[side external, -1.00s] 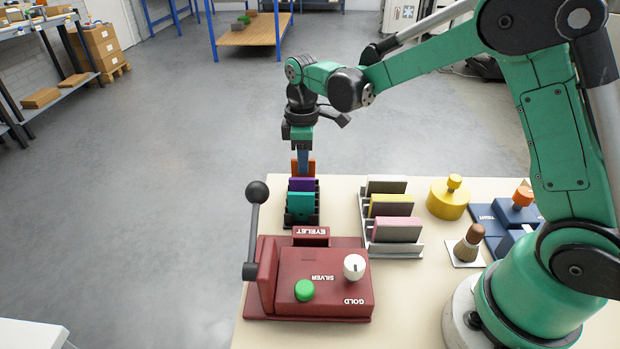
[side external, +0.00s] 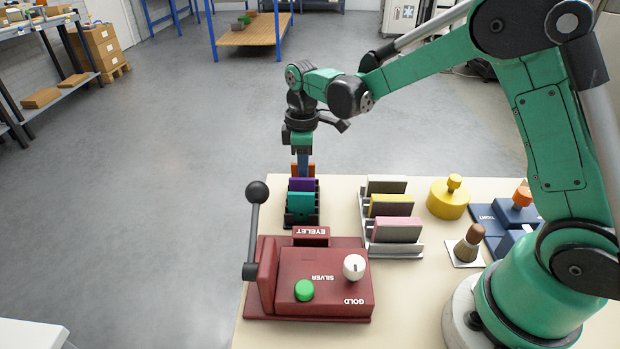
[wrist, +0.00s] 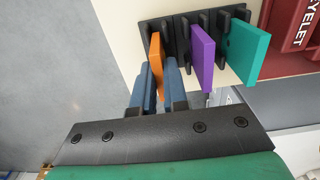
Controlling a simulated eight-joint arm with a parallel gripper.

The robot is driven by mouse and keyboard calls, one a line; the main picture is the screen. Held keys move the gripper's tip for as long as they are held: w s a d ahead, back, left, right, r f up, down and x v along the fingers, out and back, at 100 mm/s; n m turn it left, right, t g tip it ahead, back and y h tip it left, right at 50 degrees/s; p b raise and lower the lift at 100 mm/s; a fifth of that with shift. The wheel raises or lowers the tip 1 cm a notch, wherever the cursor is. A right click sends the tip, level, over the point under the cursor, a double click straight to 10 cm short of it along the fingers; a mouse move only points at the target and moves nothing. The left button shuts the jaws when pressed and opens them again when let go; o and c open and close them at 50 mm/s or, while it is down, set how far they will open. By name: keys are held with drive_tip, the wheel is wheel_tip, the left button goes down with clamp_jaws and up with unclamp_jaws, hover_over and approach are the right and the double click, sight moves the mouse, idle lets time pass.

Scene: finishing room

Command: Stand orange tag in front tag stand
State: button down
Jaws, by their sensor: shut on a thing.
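The orange tag (wrist: 157,60) is a flat upright plate between the two blue fingers of my gripper (wrist: 158,85), which is shut on it. In the side view my gripper (side external: 303,165) points down at the far end of a black slotted tag stand (side external: 289,221), and the orange tag (side external: 311,169) shows just behind the purple tag. In the wrist view the orange tag's far end is at the end slot of the black stand (wrist: 172,36). Whether it rests on the slot floor cannot be told. A purple tag (wrist: 202,58) and a teal tag (wrist: 247,52) stand in the other slots.
A grey stand (side external: 408,250) with grey, yellow and pink plates is to the right. A red eyelet press (side external: 325,285) with a lever (side external: 254,225) is close in front of the black stand. A yellow knobbed weight (side external: 448,200) and a brown-handled tool (side external: 468,243) are further right.

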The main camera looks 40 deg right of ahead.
drive_tip(key=shift+f, duration=0.1)
drive_tip(key=c, duration=1.2)
unclamp_jaws()
drive_tip(key=shift+r, duration=5.45)
drive_tip(key=s+m+t, duration=0.2)
drive_tip(key=s+m, duration=0.1)
drive_tip(key=s, duration=0.1)
drive_tip(key=s+f+m+t, duration=0.1)
drive_tip(key=s+m+t, duration=0.1)
drive_tip(key=s+m, duration=0.1)
drive_tip(key=s+m+t, duration=0.3)
drive_tip(key=s, duration=0.3)
drive_tip(key=shift+a+f, duration=0.3)
drive_tip(key=shift+a, duration=0.05)
